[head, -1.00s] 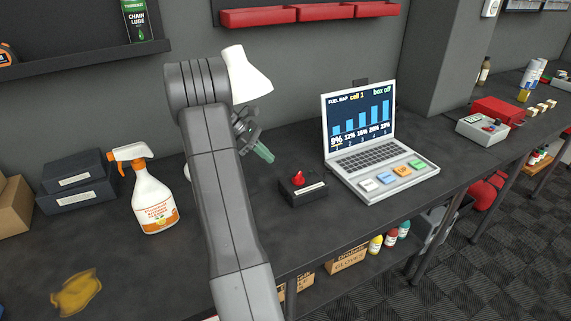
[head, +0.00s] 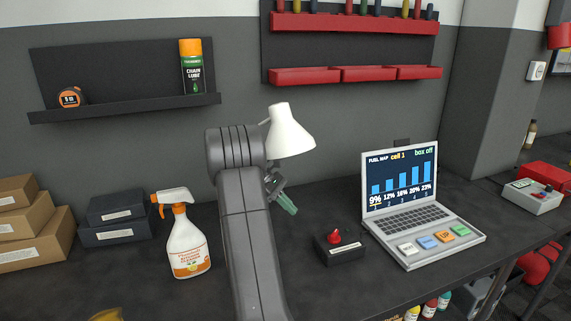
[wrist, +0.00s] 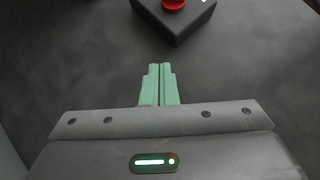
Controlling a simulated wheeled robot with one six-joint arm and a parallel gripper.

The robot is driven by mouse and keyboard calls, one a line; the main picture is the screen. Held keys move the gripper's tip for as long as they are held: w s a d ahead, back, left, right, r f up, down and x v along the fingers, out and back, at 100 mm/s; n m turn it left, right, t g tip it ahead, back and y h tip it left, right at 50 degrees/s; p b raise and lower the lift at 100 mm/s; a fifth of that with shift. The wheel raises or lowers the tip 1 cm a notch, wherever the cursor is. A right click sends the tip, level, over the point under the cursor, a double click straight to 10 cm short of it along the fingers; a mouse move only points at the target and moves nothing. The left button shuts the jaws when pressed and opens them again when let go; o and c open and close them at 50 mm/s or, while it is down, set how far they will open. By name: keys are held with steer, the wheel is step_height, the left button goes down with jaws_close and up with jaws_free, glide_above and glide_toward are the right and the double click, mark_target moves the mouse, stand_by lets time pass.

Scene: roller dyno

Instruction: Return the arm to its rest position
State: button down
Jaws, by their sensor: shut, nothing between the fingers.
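My gripper (head: 287,204) is above the dark bench, to the right of my raised arm, which partly hides it. In the wrist view its green fingers (wrist: 159,84) are together, with nothing between them. The small black box with a red knob (head: 339,246) stands on the bench to the right of my gripper, apart from it. This box also shows at the top of the wrist view (wrist: 176,18), ahead of the fingertips.
An open laptop (head: 411,214) stands right of the box. A white lamp (head: 291,133) is behind my arm. A spray bottle (head: 187,245) and stacked boxes (head: 116,221) stand at left. A dark shelf (head: 124,107) and red trays (head: 369,73) are on the wall.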

steer(key=s+d+n+t, duration=0.1)
steer(key=d, duration=0.1)
steer(key=s+d+f+n+b, duration=0.1)
steer(key=s+d, duration=0.1)
steer(key=d, duration=0.1)
steer(key=s+d+n+t+b, duration=0.1)
steer(key=s+d, duration=0.1)
steer(key=d, duration=0.1)
steer(key=shift+s+d+f+t, duration=0.1)
steer(key=shift+s+f+t, duration=0.1)
steer(key=shift+t, duration=0.1)
steer(key=s+n+t+b, duration=0.1)
steer(key=a+f+n+b, duration=0.1)
steer(key=shift+s+n+t, duration=0.3)
steer(key=shift+s+t, duration=0.05)
steer(key=shift+t, duration=0.05)
steer(key=shift+s+a+f+n+t+b, duration=0.35)
steer(key=shift+s+n+b, duration=0.15)
steer(key=shift+n, duration=0.05)
steer(key=shift+s+a+f+n+t+b, duration=0.3)
steer(key=shift+s+n+t+b, duration=0.05)
steer(key=shift+s+n+b, duration=0.2)
steer(key=shift+v, duration=2.25)
steer(key=shift+w, duration=0.15)
